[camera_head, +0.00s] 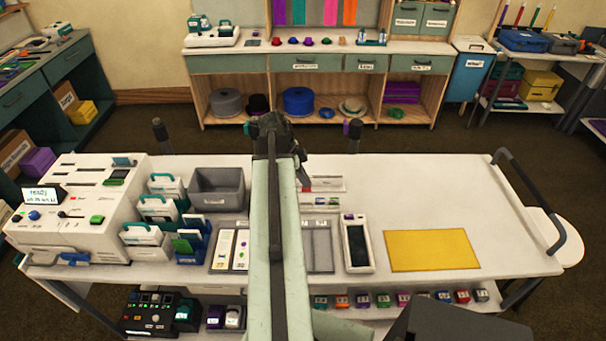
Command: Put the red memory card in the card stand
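My arm runs up the middle of the view, and my gripper (302,176) hangs at its far end over the cart's white top, mostly hidden behind the arm; its fingers cannot be made out. A small red patch (306,188), possibly the red memory card, shows just right of the arm close to the gripper. I cannot tell whether it is held or resting. Low white holders (328,184) stand right there, possibly the card stand, with small coloured pieces in the nearer one; their left ends are hidden by my arm.
A grey bin (217,203), white-and-teal card boxes (166,188) and a white machine (75,235) fill the cart's left side. A grey tray (318,250), a white device with dark screen (357,245) and a yellow mat (432,250) lie right of the arm. The right end is clear.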

